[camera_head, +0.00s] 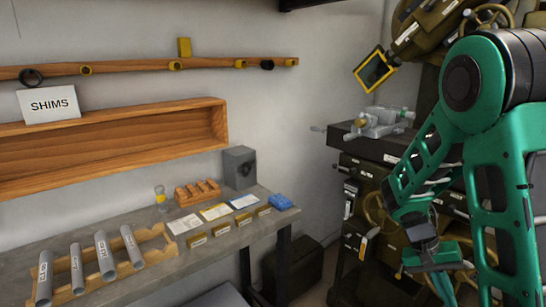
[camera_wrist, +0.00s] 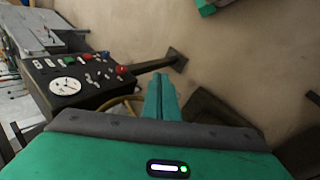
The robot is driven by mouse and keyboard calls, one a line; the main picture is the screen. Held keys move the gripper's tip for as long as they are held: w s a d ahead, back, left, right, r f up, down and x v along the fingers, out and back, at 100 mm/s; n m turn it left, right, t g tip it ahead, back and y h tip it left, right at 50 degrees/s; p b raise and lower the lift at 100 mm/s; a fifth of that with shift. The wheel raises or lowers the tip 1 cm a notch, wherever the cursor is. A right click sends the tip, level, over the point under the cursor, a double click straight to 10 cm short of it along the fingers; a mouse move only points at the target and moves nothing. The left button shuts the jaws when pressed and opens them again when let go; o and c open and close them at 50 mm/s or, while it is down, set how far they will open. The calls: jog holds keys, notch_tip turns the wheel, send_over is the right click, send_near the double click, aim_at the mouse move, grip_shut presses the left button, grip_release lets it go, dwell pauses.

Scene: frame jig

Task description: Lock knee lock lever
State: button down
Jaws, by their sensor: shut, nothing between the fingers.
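The dark machine (camera_head: 375,140) stands at the right in the head view, with a vise (camera_head: 380,122) on its table and a brass-coloured handwheel (camera_head: 376,212) lower down. A small handle with a white and orange end (camera_head: 366,244) hangs on its front; I cannot tell whether this is the knee lock lever. No lever can be picked out for certain in the wrist view. My gripper (camera_wrist: 160,98) shows its two green fingers together, empty and apart from anything. In the head view its green hand (camera_head: 432,258) is low in front of the machine, partly covering it.
The wrist view shows a black control box (camera_wrist: 78,75) with a white dial and coloured buttons at the left, and a dark bar (camera_wrist: 150,68) beyond the fingers. A workbench (camera_head: 140,285) with tubes and cards stands left in the head view. A dark box (camera_head: 292,265) sits on the floor.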

jog(key=s+a+r+t+y, duration=0.2)
jog(key=s+r, duration=0.4)
jog(key=s, duration=0.3)
jog(key=s+a+r+t+y, duration=0.1)
jog(key=s+a+r+y, duration=0.1)
jog(key=s+r, duration=0.4)
jog(key=s+y, duration=0.1)
jog(key=s, duration=0.3)
jog(key=shift+r+t+y, duration=0.3)
jog(key=shift+r+t, duration=0.05)
jog(key=shift+t, duration=0.05)
